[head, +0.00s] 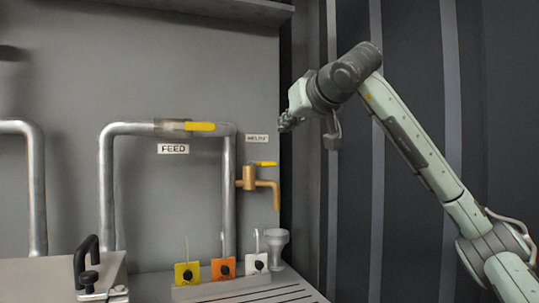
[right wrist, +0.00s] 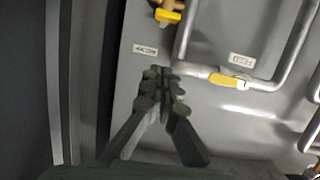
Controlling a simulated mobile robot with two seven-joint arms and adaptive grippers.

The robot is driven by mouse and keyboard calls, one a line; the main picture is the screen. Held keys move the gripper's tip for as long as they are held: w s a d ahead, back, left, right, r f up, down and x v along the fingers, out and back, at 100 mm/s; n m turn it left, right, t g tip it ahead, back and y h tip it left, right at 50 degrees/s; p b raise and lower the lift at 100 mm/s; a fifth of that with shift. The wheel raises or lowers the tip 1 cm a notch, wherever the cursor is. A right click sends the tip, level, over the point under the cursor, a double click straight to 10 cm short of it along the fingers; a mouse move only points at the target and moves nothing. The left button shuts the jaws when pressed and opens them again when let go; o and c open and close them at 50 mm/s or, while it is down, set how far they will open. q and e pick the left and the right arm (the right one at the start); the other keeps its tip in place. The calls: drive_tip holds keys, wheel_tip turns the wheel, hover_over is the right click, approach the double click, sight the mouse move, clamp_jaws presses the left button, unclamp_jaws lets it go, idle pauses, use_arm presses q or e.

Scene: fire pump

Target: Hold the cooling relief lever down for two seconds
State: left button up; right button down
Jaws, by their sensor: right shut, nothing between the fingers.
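The cooling relief lever (head: 264,163) is a small yellow handle on top of a brass tap (head: 249,178), below a small white label (head: 256,138) on the grey panel. It lies about level. In the right wrist view, which is turned over, the yellow lever (right wrist: 168,16) is at the top, beyond the fingertips. My right gripper (head: 286,122) is shut and empty, above and to the right of the lever and apart from it. Its closed fingers (right wrist: 160,82) also show in the wrist view. My left gripper is not in view.
A pipe marked FEED (head: 173,149) with another yellow handle (head: 200,126) stands left of the tap. Below are several tagged cards, including an orange one (head: 223,269), and a grey funnel-like cup (head: 276,248). A dark ribbed wall (head: 405,60) is at right.

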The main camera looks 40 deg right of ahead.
hover_over(259, 163)
drive_tip(key=s+d, duration=0.2)
wheel_tip(259, 163, down, 2)
drive_tip(key=f, duration=0.1)
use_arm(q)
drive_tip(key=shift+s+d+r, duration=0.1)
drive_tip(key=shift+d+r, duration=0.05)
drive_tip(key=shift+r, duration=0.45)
use_arm(e)
drive_tip(key=shift+s+a+f, duration=0.1)
drive_tip(key=shift+f, duration=0.8)
drive_tip(key=shift+s+a+f, duration=0.1)
drive_tip(key=shift+f, duration=0.75)
